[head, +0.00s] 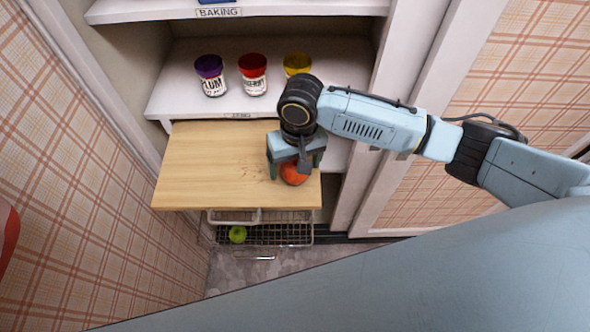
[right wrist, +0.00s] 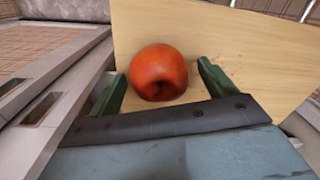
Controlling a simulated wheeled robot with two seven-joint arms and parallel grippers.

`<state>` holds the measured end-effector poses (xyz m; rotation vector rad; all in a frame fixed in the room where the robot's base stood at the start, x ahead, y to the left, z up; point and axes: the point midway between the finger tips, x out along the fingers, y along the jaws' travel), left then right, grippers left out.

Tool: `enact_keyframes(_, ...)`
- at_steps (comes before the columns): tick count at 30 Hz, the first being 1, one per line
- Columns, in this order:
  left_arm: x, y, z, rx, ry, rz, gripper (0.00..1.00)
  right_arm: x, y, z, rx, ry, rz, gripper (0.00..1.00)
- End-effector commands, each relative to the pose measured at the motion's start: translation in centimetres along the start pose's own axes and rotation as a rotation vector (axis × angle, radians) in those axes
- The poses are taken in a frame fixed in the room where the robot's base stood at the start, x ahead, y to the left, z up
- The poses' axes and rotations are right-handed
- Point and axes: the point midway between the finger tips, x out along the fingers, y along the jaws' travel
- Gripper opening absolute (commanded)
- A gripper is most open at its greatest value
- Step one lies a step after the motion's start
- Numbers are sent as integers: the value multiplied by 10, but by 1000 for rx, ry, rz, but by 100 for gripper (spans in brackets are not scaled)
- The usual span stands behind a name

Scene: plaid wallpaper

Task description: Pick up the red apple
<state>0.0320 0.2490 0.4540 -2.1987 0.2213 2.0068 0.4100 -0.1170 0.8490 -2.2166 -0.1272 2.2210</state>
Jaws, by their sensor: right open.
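The red apple (head: 293,173) sits on the pale wooden board (head: 210,165), near its front right corner. It also shows whole in the right wrist view (right wrist: 158,72). My right gripper (head: 294,172) is open and reaches down over the apple. In the right wrist view its two green fingers (right wrist: 160,92) stand on either side of the apple, with a visible gap at each side. The gripper partly covers the apple in the head view. My left gripper is not in view.
Purple (head: 210,75), red (head: 252,74) and yellow (head: 297,64) lidded jars stand on the white shelf (head: 180,95) behind the board. A wire basket (head: 285,234) with a green apple (head: 237,234) is below the board. Plaid walls stand at both sides. The board's left half is clear.

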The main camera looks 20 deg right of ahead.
Motion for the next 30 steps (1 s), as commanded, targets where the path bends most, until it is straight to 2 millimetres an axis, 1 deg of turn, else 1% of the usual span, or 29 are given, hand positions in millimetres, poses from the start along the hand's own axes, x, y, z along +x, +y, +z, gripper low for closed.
enact_keyframes(1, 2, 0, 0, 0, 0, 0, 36, 6, 0, 0, 0, 0, 0, 83)
enact_keyframes(3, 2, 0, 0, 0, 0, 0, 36, 9, 0, 0, 0, 0, 0, 83)
enact_keyframes(9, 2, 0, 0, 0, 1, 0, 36, 9, 0, 0, 0, 1, 0, 83)
enact_keyframes(10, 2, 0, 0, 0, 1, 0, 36, 9, 0, 0, 0, 1, 0, 82)
enact_keyframes(21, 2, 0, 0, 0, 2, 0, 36, 9, 0, 0, 0, 1, -1, 33)
enact_keyframes(22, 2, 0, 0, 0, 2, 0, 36, 8, 0, 0, 0, 2, -1, 31)
enact_keyframes(28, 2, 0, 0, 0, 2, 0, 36, 8, 0, 0, 0, 2, -1, 31)
enact_keyframes(30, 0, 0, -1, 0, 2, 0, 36, 4, -1, -1, 0, 3, -2, 31)
